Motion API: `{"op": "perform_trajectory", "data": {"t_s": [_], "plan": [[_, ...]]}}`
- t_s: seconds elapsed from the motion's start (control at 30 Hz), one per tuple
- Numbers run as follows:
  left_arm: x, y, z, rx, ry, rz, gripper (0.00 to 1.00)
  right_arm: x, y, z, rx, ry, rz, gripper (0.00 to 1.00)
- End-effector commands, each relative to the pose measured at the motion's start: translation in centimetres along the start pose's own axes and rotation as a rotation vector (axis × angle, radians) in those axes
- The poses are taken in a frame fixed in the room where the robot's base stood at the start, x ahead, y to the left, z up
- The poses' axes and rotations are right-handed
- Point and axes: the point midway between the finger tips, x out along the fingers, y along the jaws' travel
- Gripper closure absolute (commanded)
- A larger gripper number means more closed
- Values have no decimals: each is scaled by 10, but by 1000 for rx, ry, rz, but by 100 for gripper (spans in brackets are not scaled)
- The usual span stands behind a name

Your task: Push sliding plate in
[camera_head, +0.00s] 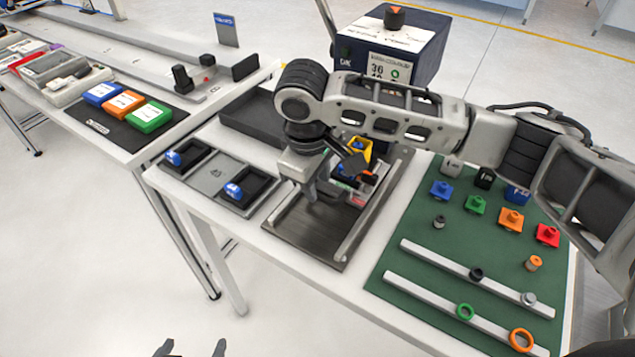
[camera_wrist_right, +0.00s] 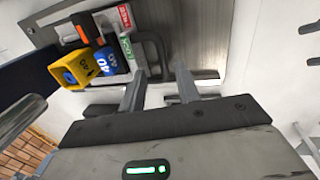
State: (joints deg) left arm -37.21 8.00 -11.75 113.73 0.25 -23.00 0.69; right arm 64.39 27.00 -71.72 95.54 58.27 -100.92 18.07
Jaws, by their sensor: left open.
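The sliding plate assembly is a dark brushed-metal base (camera_head: 308,238) with two pale rails, on the white table. At its far end sits a carriage with a yellow block (camera_head: 360,150), blue blocks and small red and green labels. My right gripper (camera_head: 320,194) is above the base, at the near side of the carriage, partly hiding it. In the right wrist view its two fingers (camera_wrist_right: 160,84) are apart, beside a dark curved handle (camera_wrist_right: 160,42) on the carriage. I cannot tell whether they touch it. My left gripper (camera_head: 192,348) is open at the bottom edge, away from the table.
A green mat (camera_head: 395,270) with coloured pegs, rings and two bars lies right of the base. A grey tray (camera_head: 212,177) with blue parts lies left. A dark box (camera_head: 400,45) stands behind. Another table (camera_head: 60,105) is at the left.

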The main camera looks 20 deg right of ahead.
Motion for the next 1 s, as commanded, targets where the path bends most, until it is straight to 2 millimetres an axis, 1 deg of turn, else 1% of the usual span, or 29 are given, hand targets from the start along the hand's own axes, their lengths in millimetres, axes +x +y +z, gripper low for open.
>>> {"op": "perform_trajectory", "data": {"t_s": [0.03, 0.3, 0.37, 0.4, 0.53, 0.6, 0.7, 1.0], "plan": [[0, 0, 1, -1, -1, 0, 22, -12, 0, -1, -2, 5, 2, 67], [-1, 1, 3, -2, -4, 2, 22, -78, 0, -1, -1, 7, 3, 67], [-1, 1, 3, -2, -4, 2, 22, -92, 0, -1, -3, 7, 3, 67], [-2, 1, 1, -2, -4, 2, 22, -102, 1, -1, -2, 6, 5, 67], [-4, 1, -2, -2, -2, 2, 22, -125, 1, 0, -2, 4, 7, 67], [-5, 1, -3, -1, -1, 2, 22, -133, 1, 0, -1, 4, 6, 67], [-5, 1, -2, -1, -1, 1, 22, -139, 1, 0, -1, 3, 4, 67], [-4, 1, 0, -1, -7, 0, 22, -141, 0, 0, 0, 1, 3, 67]]}}
